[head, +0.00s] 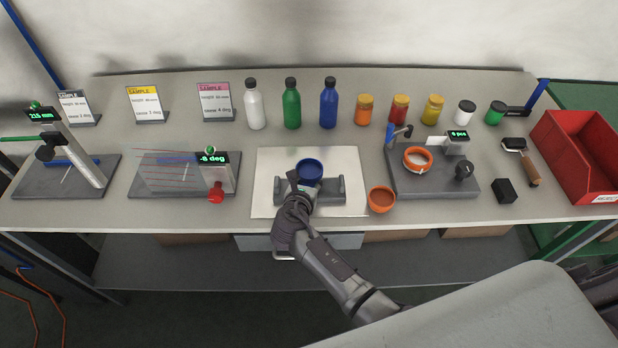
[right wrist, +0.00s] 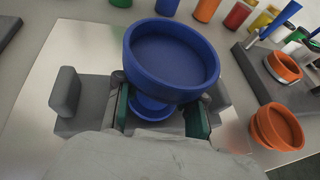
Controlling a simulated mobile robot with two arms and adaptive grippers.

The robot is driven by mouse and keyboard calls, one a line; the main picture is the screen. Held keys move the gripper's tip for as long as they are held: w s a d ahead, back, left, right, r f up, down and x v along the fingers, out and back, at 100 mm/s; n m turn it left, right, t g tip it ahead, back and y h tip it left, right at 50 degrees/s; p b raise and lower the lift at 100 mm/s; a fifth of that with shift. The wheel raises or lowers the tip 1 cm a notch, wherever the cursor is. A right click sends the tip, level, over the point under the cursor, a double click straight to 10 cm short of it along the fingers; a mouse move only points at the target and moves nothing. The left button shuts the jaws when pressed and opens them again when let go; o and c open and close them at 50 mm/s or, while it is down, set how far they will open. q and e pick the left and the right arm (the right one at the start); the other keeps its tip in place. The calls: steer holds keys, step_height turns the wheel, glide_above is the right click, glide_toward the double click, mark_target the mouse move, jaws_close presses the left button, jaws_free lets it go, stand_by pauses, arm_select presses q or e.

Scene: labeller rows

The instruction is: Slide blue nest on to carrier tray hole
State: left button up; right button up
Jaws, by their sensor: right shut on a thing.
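The blue nest (head: 310,171) is a round, shallow cup with a narrower foot below. My right gripper (head: 303,188) is shut on it, with a finger on each side of its lower part in the right wrist view (right wrist: 157,108). The nest is over or at a grey block with two upright posts (head: 338,187), which stands on a pale metal plate (head: 265,196). The left post (right wrist: 65,92) shows apart from the nest. A carrier tray hole cannot be made out; the nest and gripper hide the block's middle. My left gripper is out of view.
An orange nest (head: 381,199) sits at the plate's right edge. A grey station with an orange ring (head: 417,158) stands farther right, and a gauge with a green display (head: 213,172) stands left. Several bottles and jars line the back. A red bin (head: 577,155) is far right.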

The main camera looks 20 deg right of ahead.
steer(key=shift+f, duration=0.5)
steer(key=o, duration=1.2)
steer(key=shift+o, duration=0.2)
steer(key=v, duration=1.2)
steer(key=shift+r, duration=0.1)
